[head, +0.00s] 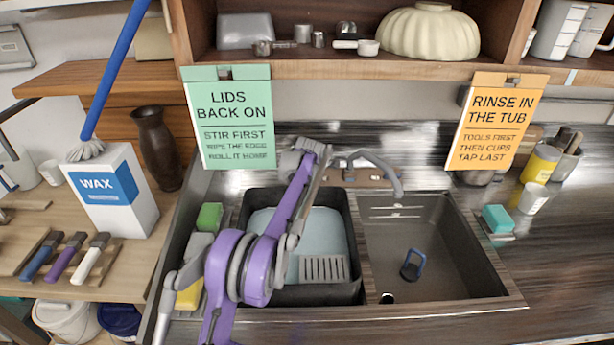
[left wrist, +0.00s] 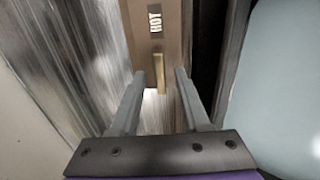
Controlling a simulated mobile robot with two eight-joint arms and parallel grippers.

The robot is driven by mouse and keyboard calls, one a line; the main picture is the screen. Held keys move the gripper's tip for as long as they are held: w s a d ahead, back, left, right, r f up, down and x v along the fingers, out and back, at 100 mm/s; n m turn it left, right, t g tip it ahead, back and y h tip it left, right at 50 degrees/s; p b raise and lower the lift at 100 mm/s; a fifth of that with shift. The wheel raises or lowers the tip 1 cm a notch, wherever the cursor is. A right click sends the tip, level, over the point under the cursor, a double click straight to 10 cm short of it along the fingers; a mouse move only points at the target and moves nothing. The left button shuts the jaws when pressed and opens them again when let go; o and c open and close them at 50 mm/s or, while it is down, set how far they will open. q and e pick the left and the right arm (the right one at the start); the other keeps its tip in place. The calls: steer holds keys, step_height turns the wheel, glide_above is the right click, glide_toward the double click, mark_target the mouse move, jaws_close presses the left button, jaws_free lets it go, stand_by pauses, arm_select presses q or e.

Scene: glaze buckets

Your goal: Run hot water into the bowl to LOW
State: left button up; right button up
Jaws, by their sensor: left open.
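My left gripper (head: 312,150) reaches over the sink to the tap area at the back. In the left wrist view the gripper (left wrist: 160,76) is open. A brass lever (left wrist: 159,68) shows between its fingertips, apart from both, on a brown strip under a HOT label (left wrist: 155,19). In the head view the tap spout (head: 385,168) bends over the right sink basin (head: 425,235); I see no water flowing. A blue-and-black plug (head: 411,266) lies on that basin's floor, apart from the drain hole (head: 387,297). No LOW mark is readable. My right gripper is out of view.
A black tub (head: 351,240) with a pale blue inside (head: 325,228) fills the left sink side, partly behind my arm. Green and yellow sponges sit left of it. A cream bowl (head: 428,33) is on the shelf. Hanging signs (head: 230,118) (head: 495,122) flank the tap. The right counter's front is clear.

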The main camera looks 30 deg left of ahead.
arm_select(q)
steer(key=shift+x, duration=0.8)
jaws_close()
